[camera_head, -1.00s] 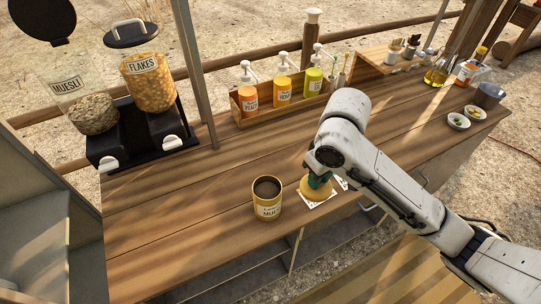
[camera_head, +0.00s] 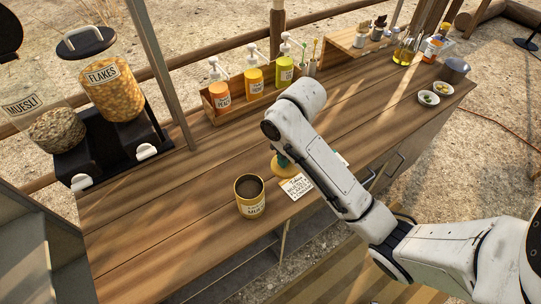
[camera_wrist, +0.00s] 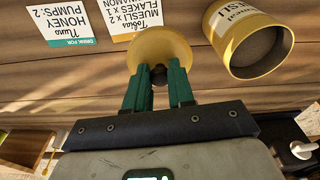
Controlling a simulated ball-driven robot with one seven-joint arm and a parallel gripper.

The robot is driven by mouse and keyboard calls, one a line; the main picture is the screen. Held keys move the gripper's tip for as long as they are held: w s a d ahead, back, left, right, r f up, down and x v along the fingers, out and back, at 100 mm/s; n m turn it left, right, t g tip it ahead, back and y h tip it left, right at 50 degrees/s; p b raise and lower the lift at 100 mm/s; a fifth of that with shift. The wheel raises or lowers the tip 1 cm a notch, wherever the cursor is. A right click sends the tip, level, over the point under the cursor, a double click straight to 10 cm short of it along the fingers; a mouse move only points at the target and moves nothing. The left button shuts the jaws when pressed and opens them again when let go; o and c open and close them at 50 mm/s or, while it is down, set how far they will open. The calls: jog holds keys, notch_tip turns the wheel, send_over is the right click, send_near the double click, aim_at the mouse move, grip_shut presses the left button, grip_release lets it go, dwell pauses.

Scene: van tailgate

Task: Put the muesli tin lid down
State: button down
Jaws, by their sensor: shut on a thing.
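My gripper (camera_wrist: 160,82) is shut on the dark knob of the yellow muesli tin lid (camera_wrist: 176,40), with its green fingers on either side. In the head view the lid (camera_head: 282,172) shows only partly beside my arm, over the counter just behind a white order card (camera_head: 296,187). The lid looks level and low; I cannot tell whether it touches the wood. The open muesli tin (camera_head: 250,207) stands upright to the left of the lid, dark inside. The tin also shows in the wrist view (camera_wrist: 225,22), apart from the lid.
Two order cards lie near the lid in the wrist view, one for Tobias (camera_wrist: 122,16) and one for Nuno (camera_wrist: 62,25). The wooden pump-bottle tray (camera_head: 212,115) stands behind. The dispenser stand (camera_head: 108,150) is at the left. The counter (camera_head: 190,200) left of the tin is bare.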

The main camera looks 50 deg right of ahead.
jog(key=w+d+f+b, duration=0.1)
jog(key=w+f+b, duration=0.1)
jog(key=w+d+f+b, duration=0.1)
jog(key=w+f+b, duration=0.1)
jog(key=w, duration=0.1)
jog(key=w+d+f+b, duration=0.1)
jog(key=w+f+b, duration=0.1)
jog(key=w+f, duration=0.1)
jog(key=shift+d+f, duration=0.1)
jog(key=shift+d, duration=0.2)
jog(key=shift+w+d+f, duration=0.1)
jog(key=shift+w+f, duration=0.25)
jog(key=shift+f, duration=1.75)
jog(key=c, duration=1)
grip_release()
jog(key=shift+f, duration=0.1)
jog(key=shift+o, duration=0.2)
